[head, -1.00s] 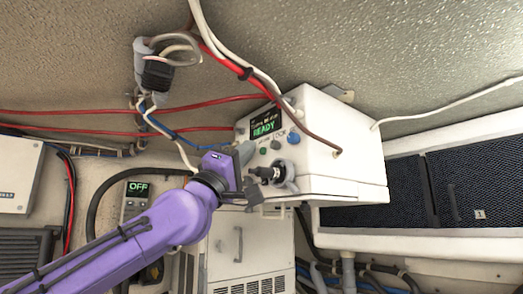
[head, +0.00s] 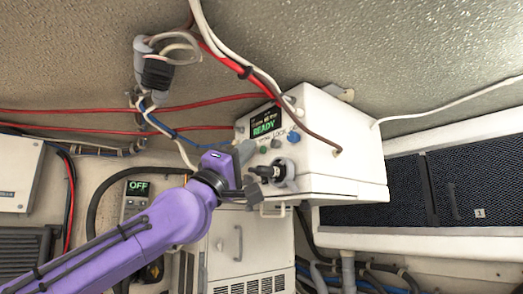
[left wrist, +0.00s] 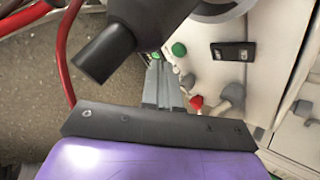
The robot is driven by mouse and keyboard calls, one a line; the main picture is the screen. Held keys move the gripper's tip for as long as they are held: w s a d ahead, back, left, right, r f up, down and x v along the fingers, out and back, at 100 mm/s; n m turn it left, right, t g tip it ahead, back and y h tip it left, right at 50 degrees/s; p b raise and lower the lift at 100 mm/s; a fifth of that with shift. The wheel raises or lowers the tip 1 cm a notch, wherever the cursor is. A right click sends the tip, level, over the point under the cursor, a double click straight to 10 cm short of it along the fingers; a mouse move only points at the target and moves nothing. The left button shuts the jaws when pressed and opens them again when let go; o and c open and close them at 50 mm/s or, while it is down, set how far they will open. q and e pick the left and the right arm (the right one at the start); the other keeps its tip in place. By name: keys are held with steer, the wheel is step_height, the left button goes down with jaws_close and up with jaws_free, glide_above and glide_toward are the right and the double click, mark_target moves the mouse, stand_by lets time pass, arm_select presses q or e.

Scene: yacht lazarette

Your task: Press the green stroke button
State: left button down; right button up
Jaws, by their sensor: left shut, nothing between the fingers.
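A white control box (head: 335,130) has a lit display reading READY (head: 264,128). Below the display are a green button (head: 264,150), a grey-green one (head: 275,143) and a blue knob (head: 293,136). My left gripper (head: 246,153) is shut and empty, just left of the green button. In the left wrist view, its grey fingers (left wrist: 155,64) point at the panel. A green button (left wrist: 179,49) shows beside them, and another green spot (left wrist: 157,55) is at the tips, partly hidden. I cannot tell whether they touch. My right gripper is not in view.
A black connector (head: 270,174) sticks out at the box's lower front. A red knob (left wrist: 196,102) and a black switch (left wrist: 232,51) sit on the panel in the wrist view. Red cables (head: 110,112) run left of the box. A small OFF display (head: 138,186) is below left.

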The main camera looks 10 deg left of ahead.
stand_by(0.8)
arm_select(q)
steer(key=shift+w+d, duration=0.3)
steer(key=shift+w, duration=0.05)
steer(key=shift+w+d+p, duration=0.2)
steer(key=shift+w+p, duration=0.1)
steer(key=shift+p, duration=0.1)
stand_by(0.5)
steer(key=shift+s+a, duration=0.1)
steer(key=shift+s, duration=0.05)
steer(key=shift+s+a+b, duration=0.4)
steer(key=shift+s, duration=0.1)
